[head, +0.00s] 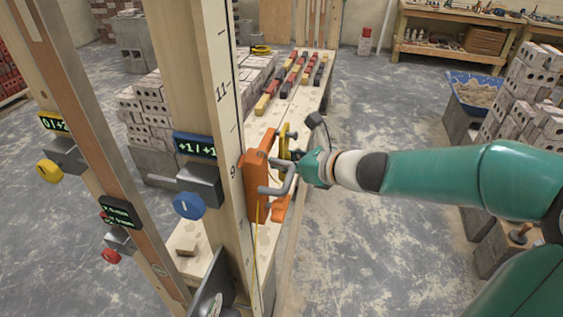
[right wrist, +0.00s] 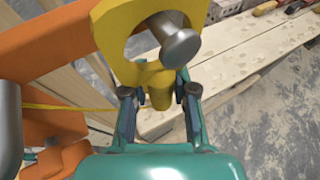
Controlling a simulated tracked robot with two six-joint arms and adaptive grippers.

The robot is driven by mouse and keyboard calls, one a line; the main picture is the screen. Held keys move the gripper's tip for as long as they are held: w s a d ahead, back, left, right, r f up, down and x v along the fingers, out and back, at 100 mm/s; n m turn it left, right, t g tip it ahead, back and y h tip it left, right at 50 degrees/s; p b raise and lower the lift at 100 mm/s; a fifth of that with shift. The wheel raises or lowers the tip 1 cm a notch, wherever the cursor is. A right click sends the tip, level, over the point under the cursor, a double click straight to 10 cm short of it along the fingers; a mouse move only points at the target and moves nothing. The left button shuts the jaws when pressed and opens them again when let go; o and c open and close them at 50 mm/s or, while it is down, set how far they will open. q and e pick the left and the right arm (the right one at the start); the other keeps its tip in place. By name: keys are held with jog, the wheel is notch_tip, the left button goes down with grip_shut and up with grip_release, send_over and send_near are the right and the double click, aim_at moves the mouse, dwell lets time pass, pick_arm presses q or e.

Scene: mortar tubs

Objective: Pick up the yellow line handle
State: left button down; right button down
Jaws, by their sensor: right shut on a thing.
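The yellow line handle (right wrist: 122,72) fills the top of the right wrist view. A grey metal peg with a round head (right wrist: 182,47) shows at its opening; the handle appears to hang around it. My right gripper (right wrist: 160,97) is shut on the handle's lower stem, one finger on each side. In the head view the handle (head: 285,141) sits just right of an orange bracket (head: 257,178) on the wooden post, partly hidden by my right gripper (head: 299,160). A thin yellow line (right wrist: 65,107) runs left from there. My left gripper is out of view.
The tall wooden post (head: 205,95) carries a +1/+1 display (head: 195,146) and a blue knob (head: 189,205). A long plank bench (head: 285,118) with coloured pieces runs behind the bracket. Stacked bricks (head: 150,112) stand left; open floor lies right of the bench.

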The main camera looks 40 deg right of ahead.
jog(key=shift+r, duration=0.1)
jog(key=shift+r, duration=0.4)
jog(key=s+d+b, duration=0.1)
jog(key=s+d, duration=1)
jog(key=s, duration=0.2)
jog(key=shift+s+d+r, duration=0.25)
jog(key=shift+s+d, duration=0.1)
jog(key=shift+s, duration=0.05)
